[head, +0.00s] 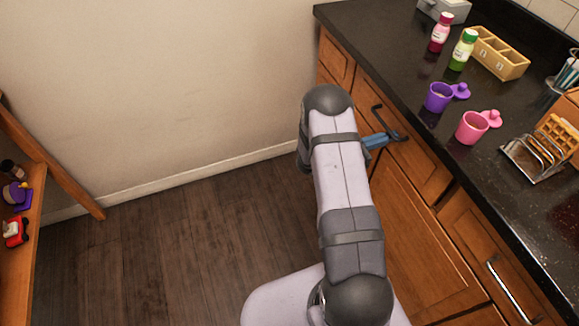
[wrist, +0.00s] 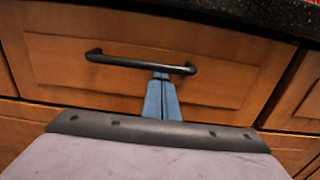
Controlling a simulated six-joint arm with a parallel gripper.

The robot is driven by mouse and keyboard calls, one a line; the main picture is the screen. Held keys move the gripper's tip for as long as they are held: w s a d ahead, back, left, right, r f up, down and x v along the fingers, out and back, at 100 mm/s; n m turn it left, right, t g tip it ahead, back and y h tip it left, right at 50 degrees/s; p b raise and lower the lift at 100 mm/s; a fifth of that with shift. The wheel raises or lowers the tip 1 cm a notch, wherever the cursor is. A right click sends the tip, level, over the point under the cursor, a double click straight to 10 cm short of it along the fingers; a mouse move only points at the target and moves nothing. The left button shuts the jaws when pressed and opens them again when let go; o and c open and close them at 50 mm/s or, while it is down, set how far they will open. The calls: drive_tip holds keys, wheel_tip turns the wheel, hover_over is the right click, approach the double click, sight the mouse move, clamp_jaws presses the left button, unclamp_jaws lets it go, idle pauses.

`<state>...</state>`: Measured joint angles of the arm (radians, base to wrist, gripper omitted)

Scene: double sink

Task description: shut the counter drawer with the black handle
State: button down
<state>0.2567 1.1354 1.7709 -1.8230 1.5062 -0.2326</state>
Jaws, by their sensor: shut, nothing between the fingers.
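The counter drawer (head: 421,163) has a brown wooden front, which also fills the upper middle of the wrist view (wrist: 215,88). Its black bar handle (wrist: 140,62) runs across the front, and in the head view the handle (head: 377,112) is partly hidden by my gripper. The front looks about flush with the cabinet; I cannot tell whether a small gap is left. My gripper (wrist: 161,76) has blue fingers, shut and empty. Its tips are just below the right part of the handle, close to the drawer front; contact is unclear. In the head view my gripper (head: 388,137) points right at the drawer.
The dark countertop (head: 375,45) overhangs the drawers. On it stand a purple cup (head: 439,97), a pink cup (head: 472,127), bottles and a metal rack (head: 535,160). Another drawer (head: 490,255) with a silver handle is nearer. The floor (head: 180,240) to the left is clear.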

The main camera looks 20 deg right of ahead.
drive_tip(key=shift+w+d+r, duration=0.1)
drive_tip(key=shift+d+r, duration=0.1)
drive_tip(key=shift+r, duration=0.15)
drive_tip(key=a+b, duration=0.1)
drive_tip(key=a, duration=1.3)
drive_tip(key=shift+a+f, duration=0.2)
drive_tip(key=shift+f, duration=0.15)
